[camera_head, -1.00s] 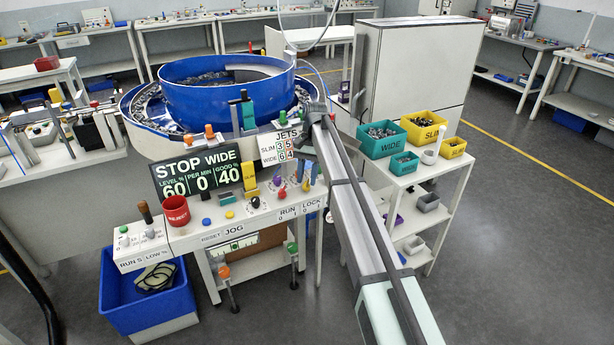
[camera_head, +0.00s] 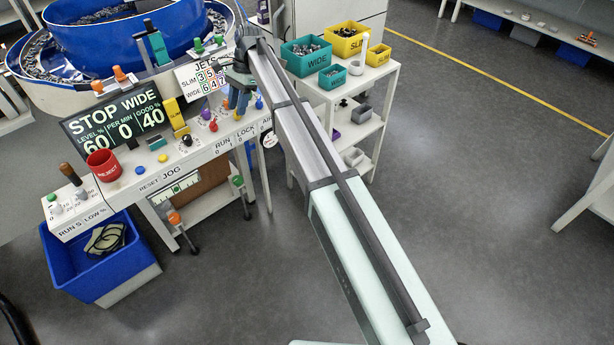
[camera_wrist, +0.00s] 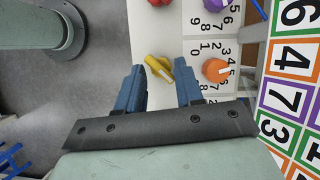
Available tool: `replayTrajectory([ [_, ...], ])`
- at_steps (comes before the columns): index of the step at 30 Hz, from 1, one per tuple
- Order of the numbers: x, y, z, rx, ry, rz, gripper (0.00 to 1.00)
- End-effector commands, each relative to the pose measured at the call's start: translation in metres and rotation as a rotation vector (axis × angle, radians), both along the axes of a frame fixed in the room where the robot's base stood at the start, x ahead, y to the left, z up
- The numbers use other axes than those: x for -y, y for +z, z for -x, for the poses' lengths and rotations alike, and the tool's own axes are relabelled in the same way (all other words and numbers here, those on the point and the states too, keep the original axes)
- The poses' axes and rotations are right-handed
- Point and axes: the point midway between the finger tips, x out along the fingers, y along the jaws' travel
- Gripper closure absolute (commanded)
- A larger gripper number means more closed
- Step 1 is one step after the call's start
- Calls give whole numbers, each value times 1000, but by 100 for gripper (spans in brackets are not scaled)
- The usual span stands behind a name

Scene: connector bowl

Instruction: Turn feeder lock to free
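The LOCK label (camera_head: 245,133), with 0 and 1 marks, is on the front edge of the white control panel (camera_head: 160,170). In the wrist view a yellow lever knob (camera_wrist: 158,67) lies near the panel's edge, pointing diagonally. I cannot read a label beside it there. My gripper (camera_wrist: 160,72) is open and empty, its two blue fingers on either side of the yellow knob in the picture. I cannot tell how far above the knob they are. In the head view my gripper (camera_head: 239,100) points down over the panel's right end and hides part of it.
An orange knob (camera_wrist: 215,69) and a purple knob (camera_wrist: 213,5) sit close to the yellow one. The red cup (camera_head: 103,165) and the STOP WIDE display (camera_head: 118,120) are further left. A shelf with teal and yellow bins (camera_head: 307,55) stands to the right.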

Motion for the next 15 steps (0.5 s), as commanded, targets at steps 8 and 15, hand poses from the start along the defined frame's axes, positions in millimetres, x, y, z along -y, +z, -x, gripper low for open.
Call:
replayTrajectory([
  [8, 3, 0, 4, 1, -263, -1, 64],
  [15, 4, 0, 7, 0, -490, 0, 64],
])
